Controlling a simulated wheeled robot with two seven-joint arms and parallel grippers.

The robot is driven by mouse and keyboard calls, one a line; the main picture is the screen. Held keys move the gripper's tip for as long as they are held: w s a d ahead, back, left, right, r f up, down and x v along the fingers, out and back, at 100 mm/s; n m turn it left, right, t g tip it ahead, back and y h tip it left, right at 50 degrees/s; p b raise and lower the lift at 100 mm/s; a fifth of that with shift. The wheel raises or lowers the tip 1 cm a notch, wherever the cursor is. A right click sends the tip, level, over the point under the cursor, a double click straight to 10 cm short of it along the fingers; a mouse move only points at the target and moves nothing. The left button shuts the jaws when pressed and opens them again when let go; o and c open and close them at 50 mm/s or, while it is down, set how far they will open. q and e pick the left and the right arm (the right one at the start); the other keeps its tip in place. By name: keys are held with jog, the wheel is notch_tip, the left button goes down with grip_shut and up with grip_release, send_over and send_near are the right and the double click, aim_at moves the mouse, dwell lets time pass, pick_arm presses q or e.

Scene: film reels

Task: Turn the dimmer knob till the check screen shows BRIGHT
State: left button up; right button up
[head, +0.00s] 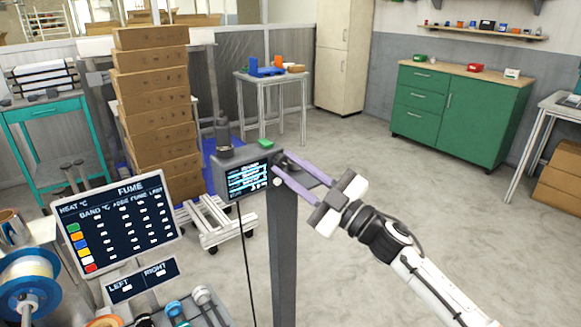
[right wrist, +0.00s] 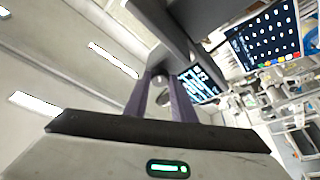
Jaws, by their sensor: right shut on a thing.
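A grey control box on a post (head: 284,250) carries a small check screen (head: 248,178) with pale text on dark blue. The text is too small to read in the head view, and the screen is at a steep slant in the right wrist view (right wrist: 198,82). My right gripper (head: 281,164) reaches in from the right, its purple fingers at the box's right side. In the right wrist view its fingers (right wrist: 161,82) are shut on the dimmer knob, which is mostly hidden between them. My left gripper is in neither view.
A large tilted board headed FUME (head: 118,220) stands at left, above a LEFT/RIGHT sign (head: 142,280) and a blue-rimmed reel (head: 28,285). Stacked brown boxes (head: 155,100) rise behind the post. Open floor lies toward the green cabinet (head: 460,105).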

jog(key=shift+n+g, duration=0.6)
jog(key=shift+n, duration=0.4)
jog(key=o, duration=1.1)
jog(key=shift+c, duration=0.2)
jog(key=shift+d, duration=0.1)
jog(key=v, duration=1)
jog(key=shift+b, duration=0.35)
